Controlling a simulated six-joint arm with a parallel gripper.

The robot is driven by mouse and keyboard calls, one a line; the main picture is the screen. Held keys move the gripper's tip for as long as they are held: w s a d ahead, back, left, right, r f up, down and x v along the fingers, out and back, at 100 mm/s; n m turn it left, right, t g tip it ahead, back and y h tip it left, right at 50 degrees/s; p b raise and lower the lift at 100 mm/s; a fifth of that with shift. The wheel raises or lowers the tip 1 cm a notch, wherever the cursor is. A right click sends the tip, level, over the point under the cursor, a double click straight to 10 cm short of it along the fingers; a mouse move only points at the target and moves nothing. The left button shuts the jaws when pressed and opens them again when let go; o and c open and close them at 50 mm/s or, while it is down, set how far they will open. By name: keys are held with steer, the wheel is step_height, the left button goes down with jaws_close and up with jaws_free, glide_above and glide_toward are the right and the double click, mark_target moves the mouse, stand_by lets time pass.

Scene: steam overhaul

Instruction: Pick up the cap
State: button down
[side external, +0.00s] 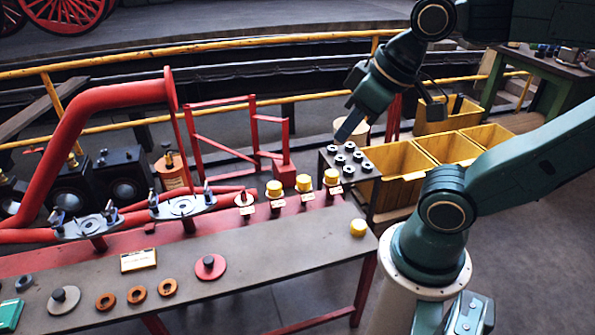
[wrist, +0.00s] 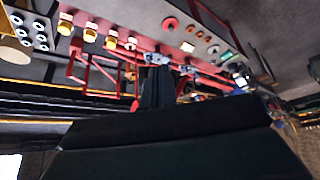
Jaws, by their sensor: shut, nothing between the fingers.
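Several yellow caps are in view. One yellow cap (side external: 358,228) sits alone on the right end of the grey bench top (side external: 290,235). Three more stand in a row along the red rear strip: a left one (side external: 274,189), a middle one (side external: 303,183) and a right one (side external: 331,177). Three yellow caps also show at the upper left of the wrist view, one of them in the middle (wrist: 90,32). My gripper (side external: 345,132) is shut and empty, pointing down in the air above and behind the row. Its dark fingers also show in the wrist view (wrist: 156,88).
A dark tray of nuts (side external: 347,160) stands beside the row, in front of yellow bins (side external: 400,170). Red pipework (side external: 85,120) rises on the left. A red disc (side external: 210,267) and orange rings (side external: 137,294) lie on the bench. The bench top's right half is mostly bare.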

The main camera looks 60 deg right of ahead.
steer(key=c, duration=0.6)
jaws_free()
steer(key=shift+o, duration=0.2)
steer(key=w+d+f+m+g+h, duration=0.1)
steer(key=w+d+f+m+g, duration=0.1)
steer(key=w+d+f+m, duration=0.5)
steer(key=w+d+f+m+g+h, duration=0.1)
steer(key=w+d+f+m+h, duration=0.1)
steer(key=w+d+f+m, duration=0.55)
steer(key=s+d+f+m+g, duration=0.1)
steer(key=s+d+f, duration=0.3)
steer(key=f, duration=0.4)
steer(key=s+d+f+m+g, duration=0.1)
steer(key=s+d+f+m, duration=0.3)
steer(key=f, duration=0.4)
steer(key=s+d+f+m+g, duration=0.1)
steer(key=s+d+f+m, duration=0.2)
steer(key=f, duration=0.6)
steer(key=shift+s+d+g, duration=0.4)
steer(key=shift+s+d, duration=0.4)
steer(key=shift+d, duration=0.1)
steer(key=shift+f, duration=0.1)
